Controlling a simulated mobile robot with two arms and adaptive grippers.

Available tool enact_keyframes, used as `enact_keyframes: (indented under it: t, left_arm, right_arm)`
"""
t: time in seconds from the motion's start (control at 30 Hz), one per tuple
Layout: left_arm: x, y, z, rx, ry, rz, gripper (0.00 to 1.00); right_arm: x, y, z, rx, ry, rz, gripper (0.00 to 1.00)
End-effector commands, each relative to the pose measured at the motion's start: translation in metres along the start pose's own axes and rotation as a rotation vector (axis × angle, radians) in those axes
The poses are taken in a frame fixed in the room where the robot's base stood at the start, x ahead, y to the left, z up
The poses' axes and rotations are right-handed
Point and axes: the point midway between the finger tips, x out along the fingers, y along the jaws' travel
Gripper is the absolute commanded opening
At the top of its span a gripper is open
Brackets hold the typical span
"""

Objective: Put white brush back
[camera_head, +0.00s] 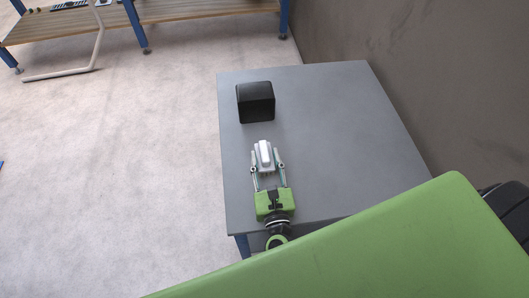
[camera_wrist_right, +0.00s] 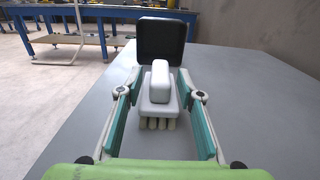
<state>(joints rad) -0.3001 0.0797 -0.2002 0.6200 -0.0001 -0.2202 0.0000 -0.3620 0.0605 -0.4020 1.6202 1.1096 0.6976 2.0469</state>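The white brush (camera_head: 265,155) is on the grey table, in front of the black box. In the right wrist view the brush (camera_wrist_right: 160,84) shows its raised handle, flat block and several pale bristle tufts pointing down. My right gripper (camera_head: 266,152) reaches from the table's near side, its fingers on both sides of the brush. In the right wrist view the gripper (camera_wrist_right: 160,78) is open, with gaps between its teal pads and the near part of the brush. Contact at the fingertips is hard to tell. My left gripper is not in view.
A black box (camera_head: 255,102) stands on the table just beyond the brush. The grey table (camera_head: 335,130) is clear to the right, with a wall beyond. A wooden-topped bench with blue legs (camera_head: 190,10) stands at the back left.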

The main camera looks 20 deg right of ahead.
Motion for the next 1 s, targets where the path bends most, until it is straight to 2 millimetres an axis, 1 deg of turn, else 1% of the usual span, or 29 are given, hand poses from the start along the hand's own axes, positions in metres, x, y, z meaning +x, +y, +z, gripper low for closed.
enact_keyframes:
  t: [0.03,0.2,0.3,0.43,0.6,1.0]
  left_arm:
    - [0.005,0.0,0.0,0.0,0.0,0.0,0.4]
    - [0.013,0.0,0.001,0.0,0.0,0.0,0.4]
    - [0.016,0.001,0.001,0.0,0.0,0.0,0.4]
    - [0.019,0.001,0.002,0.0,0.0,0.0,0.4]
    - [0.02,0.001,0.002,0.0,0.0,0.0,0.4]
    - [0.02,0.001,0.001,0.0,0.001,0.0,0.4]
  right_arm:
    - [-0.013,-0.001,-0.003,0.0,0.003,0.0,0.34]
    - [-0.051,0.0,-0.004,-0.001,0.003,0.001,0.34]
    - [-0.07,0.0,-0.003,0.0,0.002,0.0,0.34]
    - [-0.087,0.0,-0.002,-0.001,0.0,0.001,0.34]
    - [-0.096,-0.001,0.0,0.0,-0.001,-0.001,0.34]
    - [-0.097,0.0,0.0,0.0,-0.001,-0.001,0.34]
